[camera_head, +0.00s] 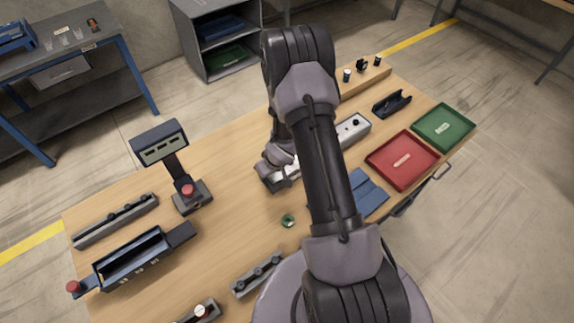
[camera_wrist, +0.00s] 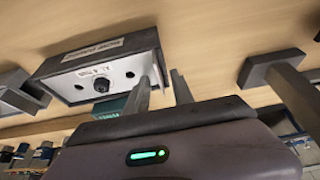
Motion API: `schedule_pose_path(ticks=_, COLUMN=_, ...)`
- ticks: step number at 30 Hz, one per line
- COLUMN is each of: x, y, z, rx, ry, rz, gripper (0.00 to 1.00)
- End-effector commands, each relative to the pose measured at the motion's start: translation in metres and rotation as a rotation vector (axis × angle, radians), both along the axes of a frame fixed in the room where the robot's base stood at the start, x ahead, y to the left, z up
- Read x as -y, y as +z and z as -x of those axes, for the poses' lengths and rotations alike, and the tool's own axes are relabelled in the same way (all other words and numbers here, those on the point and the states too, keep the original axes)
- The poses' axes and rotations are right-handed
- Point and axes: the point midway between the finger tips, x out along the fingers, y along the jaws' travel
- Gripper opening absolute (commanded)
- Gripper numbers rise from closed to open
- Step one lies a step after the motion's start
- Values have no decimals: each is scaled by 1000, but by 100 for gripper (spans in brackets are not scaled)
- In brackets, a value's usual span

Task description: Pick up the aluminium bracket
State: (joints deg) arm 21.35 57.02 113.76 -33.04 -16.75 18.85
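My gripper (camera_wrist: 164,80) shows at the bottom middle of the wrist view, with its two fingers apart and bare wood seen between them. In the head view my gripper (camera_head: 277,165) is low over the middle of the table, partly hidden by my arm. A grey box-shaped block (camera_wrist: 98,66) with a pale, labelled face and a dark round knob lies just left of the fingers. I cannot tell whether the left finger touches it. I cannot pick out the aluminium bracket with certainty in either view; my arm hides part of the table.
A red tray (camera_head: 376,157) and a green tray (camera_head: 466,129) lie at the right. A blue folder-like piece (camera_head: 369,187) is beside my arm. A post with a display (camera_head: 160,142), a dark open bin (camera_head: 108,277) and a grey rail (camera_head: 90,236) stand left. Wood between is mostly clear.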

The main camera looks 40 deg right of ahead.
Motion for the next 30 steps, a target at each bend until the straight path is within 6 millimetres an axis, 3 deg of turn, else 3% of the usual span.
schedule_pose_path(ticks=1, x=0, y=0, z=0, rx=0, ry=0, rz=0, gripper=21)
schedule_pose_path(ticks=4, x=0, y=0, z=0, rx=0, ry=0, rz=0, gripper=2)
schedule_pose_path(ticks=5, x=0, y=0, z=0, rx=0, ry=0, rz=0, gripper=0)
schedule_pose_path(ticks=30, x=0, y=0, z=0, rx=0, ry=0, rz=0, gripper=0)
